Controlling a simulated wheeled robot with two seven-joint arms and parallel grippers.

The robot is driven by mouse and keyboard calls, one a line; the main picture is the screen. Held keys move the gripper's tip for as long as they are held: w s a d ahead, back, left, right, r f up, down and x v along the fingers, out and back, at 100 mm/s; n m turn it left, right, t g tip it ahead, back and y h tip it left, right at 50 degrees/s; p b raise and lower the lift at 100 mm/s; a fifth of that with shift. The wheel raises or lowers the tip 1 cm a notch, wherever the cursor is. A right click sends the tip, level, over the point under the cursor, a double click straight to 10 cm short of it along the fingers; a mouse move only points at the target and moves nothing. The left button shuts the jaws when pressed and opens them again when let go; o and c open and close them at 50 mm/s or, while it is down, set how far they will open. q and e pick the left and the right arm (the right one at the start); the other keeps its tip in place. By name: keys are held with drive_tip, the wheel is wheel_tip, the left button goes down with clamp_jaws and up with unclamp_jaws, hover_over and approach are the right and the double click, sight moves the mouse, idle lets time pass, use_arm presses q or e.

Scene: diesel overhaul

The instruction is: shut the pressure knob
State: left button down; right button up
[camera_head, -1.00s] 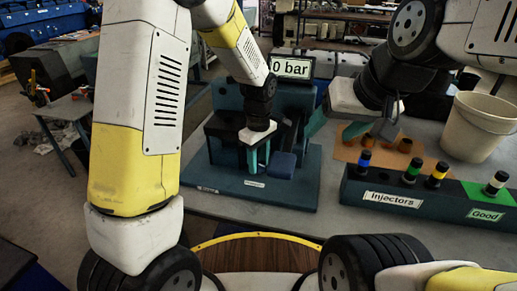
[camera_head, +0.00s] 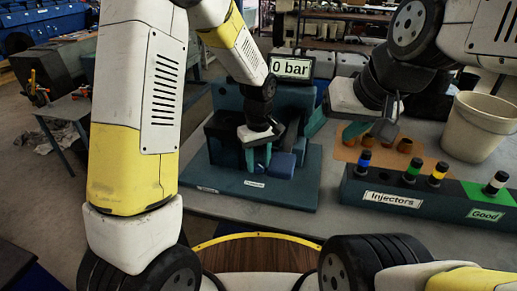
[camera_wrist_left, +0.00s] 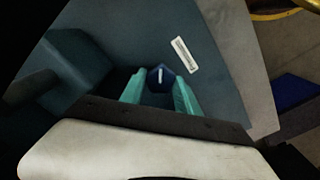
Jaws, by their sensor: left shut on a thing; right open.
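The pressure knob (camera_wrist_left: 160,76) is a small dark blue knob with a white line mark, seen in the left wrist view between the green fingers of my left gripper (camera_wrist_left: 160,92). In the head view my left gripper (camera_head: 258,160) points down at the teal test stand (camera_head: 285,192), shut on the knob, which its fingers hide there. A display (camera_head: 291,67) above the stand reads "0 bar", its left edge partly covered by my arm. My right gripper (camera_head: 368,130) is open over the orange mat, touching nothing that I can see.
A teal rack (camera_head: 345,190) labelled "Injectors" holds several injectors with coloured bands, with a green "Good" area at its right. An orange mat (camera_head: 345,154) with small brown parts lies behind it. A white bucket (camera_head: 480,125) stands at the right.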

sight(259, 164)
use_arm(q)
drive_tip(key=c, duration=0.9)
unclamp_jaws()
drive_tip(key=shift+r, duration=3.95)
